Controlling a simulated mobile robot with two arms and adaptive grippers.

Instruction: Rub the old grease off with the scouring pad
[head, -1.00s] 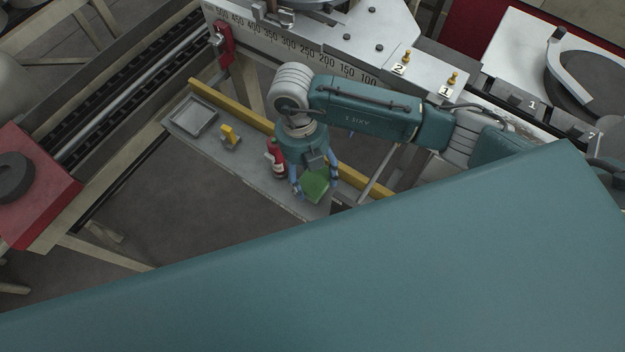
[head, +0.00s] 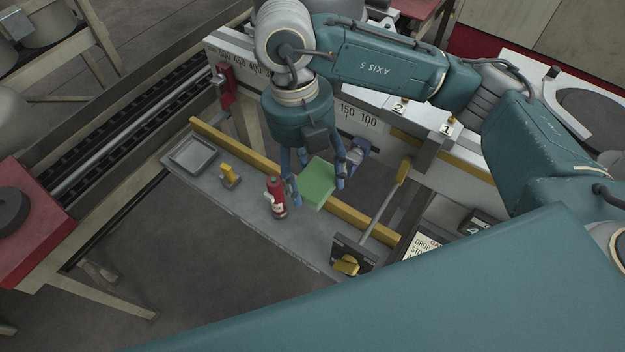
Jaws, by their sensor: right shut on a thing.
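The scouring pad (head: 318,185) is a flat green square. My right gripper (head: 318,190) points down and is shut on it, with blue fingers at its left and right sides. The pad hangs above the grey shelf, in front of its yellow rail, and looks clear of both. My left gripper is not in view. I cannot make out any old grease in this view.
On the grey shelf (head: 232,205) stand a red bottle (head: 277,200) close left of my gripper, a small yellow-topped item (head: 229,175) and a shallow metal tray (head: 193,153). A yellow-handled lever (head: 385,205) rises to the right. A numbered scale beam (head: 355,115) runs behind.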

